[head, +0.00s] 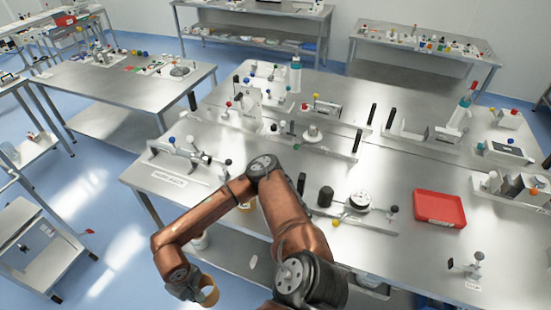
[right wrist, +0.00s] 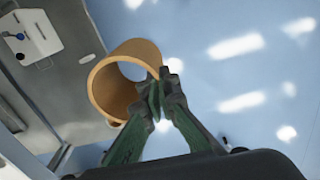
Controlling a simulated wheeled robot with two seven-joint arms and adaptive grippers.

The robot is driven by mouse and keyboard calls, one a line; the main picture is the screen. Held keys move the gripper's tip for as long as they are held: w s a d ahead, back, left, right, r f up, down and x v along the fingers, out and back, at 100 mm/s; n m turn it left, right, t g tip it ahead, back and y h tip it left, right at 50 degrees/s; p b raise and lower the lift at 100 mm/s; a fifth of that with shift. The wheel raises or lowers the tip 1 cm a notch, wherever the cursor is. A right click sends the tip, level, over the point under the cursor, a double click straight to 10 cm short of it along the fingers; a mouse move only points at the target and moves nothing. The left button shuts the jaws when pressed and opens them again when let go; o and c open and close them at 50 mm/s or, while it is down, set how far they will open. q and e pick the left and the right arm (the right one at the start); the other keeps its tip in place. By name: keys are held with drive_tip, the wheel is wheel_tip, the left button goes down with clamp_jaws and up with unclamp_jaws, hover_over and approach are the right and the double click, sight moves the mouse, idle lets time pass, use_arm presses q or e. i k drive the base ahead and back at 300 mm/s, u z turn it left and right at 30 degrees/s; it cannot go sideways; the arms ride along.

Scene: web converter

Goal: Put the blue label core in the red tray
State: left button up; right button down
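My right gripper (head: 190,288) is low at the left of the head view, over the floor in front of the bench. In the right wrist view its green fingers (right wrist: 160,85) are closed on the wall of a tan, hollow core (right wrist: 105,90). The tan core also shows in the head view (head: 210,292). I make out no blue core in either view. The red tray (head: 441,222) lies on the right part of the steel bench, far from the gripper, and looks empty. My left gripper is not in view.
The steel bench (head: 400,260) carries a black-knobbed fixture (head: 358,201), several clamps and a small stand (head: 472,268) near the tray. A grey cart (head: 30,250) stands left. Bare bench surrounds much of the tray.

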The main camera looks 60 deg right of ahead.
sight(437, 210)
drive_tip(key=k, duration=2.25)
drive_tip(key=z, duration=0.35)
